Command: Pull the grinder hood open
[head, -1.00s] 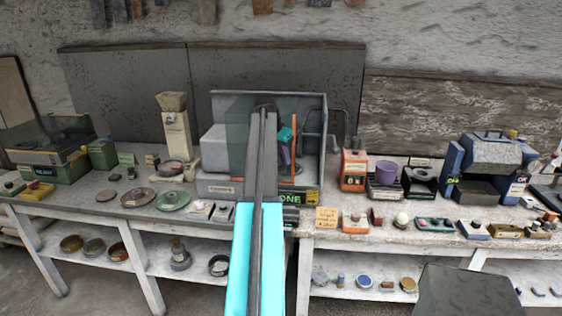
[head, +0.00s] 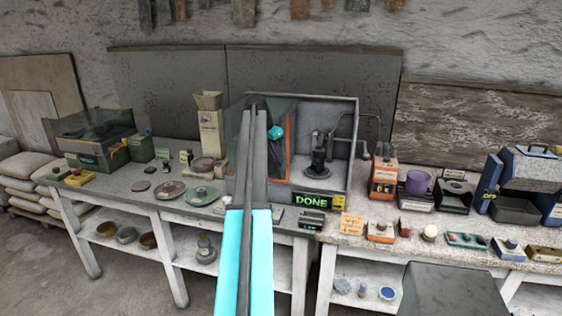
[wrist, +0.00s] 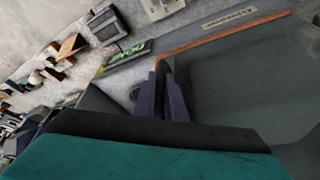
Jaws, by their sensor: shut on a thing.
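The grinder hood (head: 290,148) is a see-through panel with an orange edge on the grey grinder housing (head: 352,128). It stands swung to the left, and the right part of the housing is exposed, with a dark spindle (head: 318,155) inside. My gripper (head: 279,146) is at the hood, partly hidden behind my arm. In the wrist view its purple fingers (wrist: 165,85) are shut on a dark handle (wrist: 168,66) beside the panel (wrist: 240,82). The orange edge runs along the panel's top there. A lit green DONE sign (head: 313,200) is on the housing's front.
A beige-topped column (head: 210,125) and round discs (head: 201,196) are at left. Small blocks line the bench's front edge. A grey box (head: 450,290) is at lower right.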

